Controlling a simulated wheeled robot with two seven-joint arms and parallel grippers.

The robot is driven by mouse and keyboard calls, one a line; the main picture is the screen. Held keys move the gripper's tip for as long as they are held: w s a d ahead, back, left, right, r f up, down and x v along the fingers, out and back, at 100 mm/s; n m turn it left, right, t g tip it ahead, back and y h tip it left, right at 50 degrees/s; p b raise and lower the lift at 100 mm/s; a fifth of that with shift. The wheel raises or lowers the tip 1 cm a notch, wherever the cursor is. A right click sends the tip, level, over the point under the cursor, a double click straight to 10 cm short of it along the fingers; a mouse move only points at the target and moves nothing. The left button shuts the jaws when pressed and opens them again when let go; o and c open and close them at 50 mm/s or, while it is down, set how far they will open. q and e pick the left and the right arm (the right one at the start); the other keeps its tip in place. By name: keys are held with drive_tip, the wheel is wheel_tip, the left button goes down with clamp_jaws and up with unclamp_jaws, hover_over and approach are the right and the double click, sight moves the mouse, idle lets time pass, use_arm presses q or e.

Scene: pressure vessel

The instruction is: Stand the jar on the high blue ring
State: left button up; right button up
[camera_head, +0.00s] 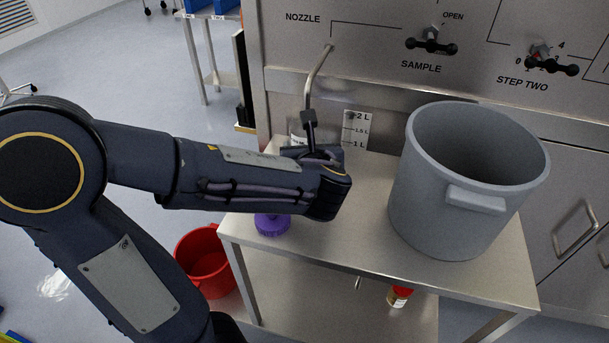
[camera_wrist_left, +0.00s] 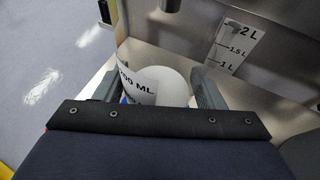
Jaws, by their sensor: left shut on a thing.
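The jar (camera_wrist_left: 172,86) is white and round, with a label ending in "00 ML", in the left wrist view. It sits between the two grey fingers of my left gripper (camera_wrist_left: 160,92), which is shut on it. In the head view my left gripper (camera_head: 322,160) is over the back left of the steel table, below the bent nozzle pipe, and hides most of the jar. A small blue patch shows by the jar's label in the wrist view. The high blue ring cannot be clearly made out. My right gripper is not in view.
A large grey bucket (camera_head: 425,200) stands on the right of the steel table (camera_head: 340,245). A purple knobbed object (camera_head: 272,224) is at the front left edge, partly behind my arm. The nozzle pipe (camera_head: 318,75) hangs close to my gripper. A red bucket (camera_head: 207,275) is below left.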

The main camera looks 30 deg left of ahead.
use_arm(q)
wheel_tip(320, 180, down, 7)
drive_tip(key=shift+r+b, duration=0.15)
drive_tip(key=shift+b, duration=1)
drive_tip(key=o, duration=0.6)
drive_tip(key=shift+f, duration=0.2)
drive_tip(key=shift+c, duration=0.2)
drive_tip(key=o, duration=0.5)
drive_tip(key=shift+r, duration=0.1)
